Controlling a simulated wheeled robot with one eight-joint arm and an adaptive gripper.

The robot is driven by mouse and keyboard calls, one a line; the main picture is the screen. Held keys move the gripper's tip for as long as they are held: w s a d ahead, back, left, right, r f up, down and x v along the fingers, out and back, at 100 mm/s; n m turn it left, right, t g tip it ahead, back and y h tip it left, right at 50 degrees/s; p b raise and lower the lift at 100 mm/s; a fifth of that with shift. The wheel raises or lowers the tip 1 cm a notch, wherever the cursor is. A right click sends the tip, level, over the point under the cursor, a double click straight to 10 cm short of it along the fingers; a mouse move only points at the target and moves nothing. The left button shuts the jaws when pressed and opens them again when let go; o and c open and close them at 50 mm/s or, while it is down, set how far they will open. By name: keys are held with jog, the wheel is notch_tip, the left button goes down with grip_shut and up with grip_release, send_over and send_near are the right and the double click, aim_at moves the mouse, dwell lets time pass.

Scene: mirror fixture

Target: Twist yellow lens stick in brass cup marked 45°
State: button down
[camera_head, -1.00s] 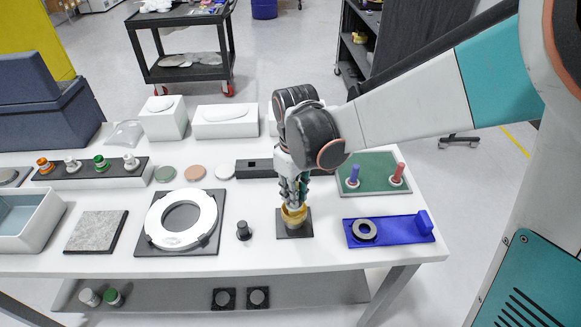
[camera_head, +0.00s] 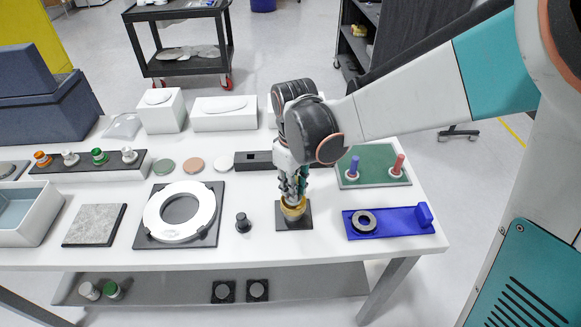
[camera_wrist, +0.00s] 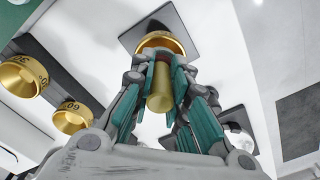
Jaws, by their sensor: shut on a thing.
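A brass cup (camera_head: 292,212) stands on a black square plate (camera_head: 295,225) near the table's front edge. The cup also shows in the wrist view (camera_wrist: 152,42), but no marking on it can be read. A yellow stick (camera_wrist: 160,92) with a reddish band stands with its far end at the cup's mouth. My gripper (camera_head: 293,196) points down over the cup. Its teal-padded fingers (camera_wrist: 162,72) are shut on the stick, one on each side. How deep the stick sits in the cup is hidden.
Brass cups marked 30° (camera_wrist: 22,75) and 60° (camera_wrist: 72,117) show at the left of the wrist view. A small black knob (camera_head: 242,224) stands left of the plate. A blue fixture (camera_head: 405,222) lies to the right. Blue and red sticks stand on a green board (camera_head: 374,170) behind.

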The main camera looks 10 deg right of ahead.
jog(key=shift+f+b, duration=0.55)
jog(key=shift+f, duration=0.15)
dwell(0.5)
jog(key=n, duration=0.4)
jog(key=shift+n, duration=0.3)
jog(key=m, duration=0.4)
jog(key=shift+m, duration=0.3)
jog(key=m, duration=0.4)
jog(key=shift+m, duration=0.3)
